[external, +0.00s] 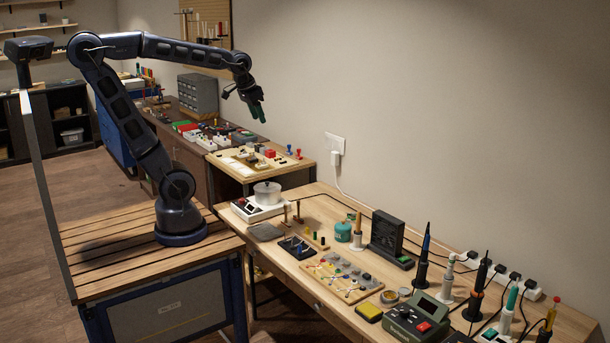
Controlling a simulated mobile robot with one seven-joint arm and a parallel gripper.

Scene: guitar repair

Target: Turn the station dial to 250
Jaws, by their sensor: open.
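The soldering station (415,321) is a dark green-grey box near the front edge of the wooden workbench, at the lower right of the external view. It has a display on its sloped upper part and a red switch on its front. The dial and its numbers are too small to read. My gripper (258,112) is raised in the air at upper centre, above the back benches and far to the left of the station.
Soldering irons in stands (476,303) crowd the bench right of and behind the station. A yellow sponge (369,311), a small tin (389,296) and a wooden component board (345,288) lie to its left. A black upright unit (388,236) stands behind. Air above the bench is clear.

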